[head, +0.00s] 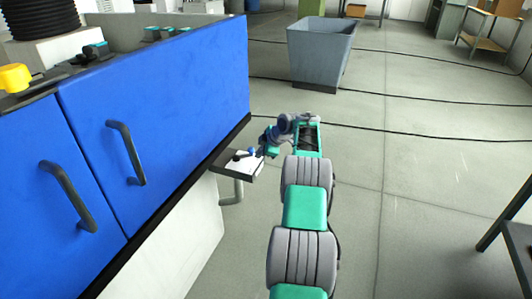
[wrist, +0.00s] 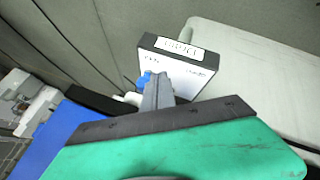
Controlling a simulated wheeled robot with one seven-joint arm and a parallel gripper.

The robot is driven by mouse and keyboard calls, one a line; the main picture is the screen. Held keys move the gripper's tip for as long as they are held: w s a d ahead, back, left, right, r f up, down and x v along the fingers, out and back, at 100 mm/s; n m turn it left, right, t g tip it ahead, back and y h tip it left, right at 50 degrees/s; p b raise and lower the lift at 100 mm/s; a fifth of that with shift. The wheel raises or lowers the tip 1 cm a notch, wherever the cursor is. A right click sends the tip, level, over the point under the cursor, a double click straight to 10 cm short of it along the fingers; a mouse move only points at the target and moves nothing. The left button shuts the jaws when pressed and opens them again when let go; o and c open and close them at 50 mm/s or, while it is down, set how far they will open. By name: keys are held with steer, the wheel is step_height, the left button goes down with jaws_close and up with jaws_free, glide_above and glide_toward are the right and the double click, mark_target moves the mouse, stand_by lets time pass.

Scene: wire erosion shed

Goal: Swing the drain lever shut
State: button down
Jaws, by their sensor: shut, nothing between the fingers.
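A small bracket (head: 232,172) with a white labelled face sticks out low from the side of the blue machine. In the wrist view the bracket (wrist: 178,43) shows a white plate with a printed label. A small blue part (wrist: 144,79), apparently the drain lever's handle, lies just left of my fingers, with a pale round piece below it. The blue part also shows in the head view (head: 252,152). My gripper (head: 266,151) is at the bracket's right side; its fingers (wrist: 157,88) are shut and empty, close to the blue part. I cannot tell whether they touch. The lever's pivot is hidden.
The blue machine doors (head: 165,105) with dark handles stand close on the left. A bent grey pipe (head: 232,190) hangs under the bracket. A grey bin (head: 320,52) stands further back, and dark cables cross the floor. The floor to the right is mostly clear.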

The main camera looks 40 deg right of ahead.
steer(key=d+p+v, duration=0.1)
steer(key=p+v, duration=0.1)
steer(key=v, duration=0.8)
steer(key=shift+s+d, duration=0.4)
steer(key=shift+s, duration=0.1)
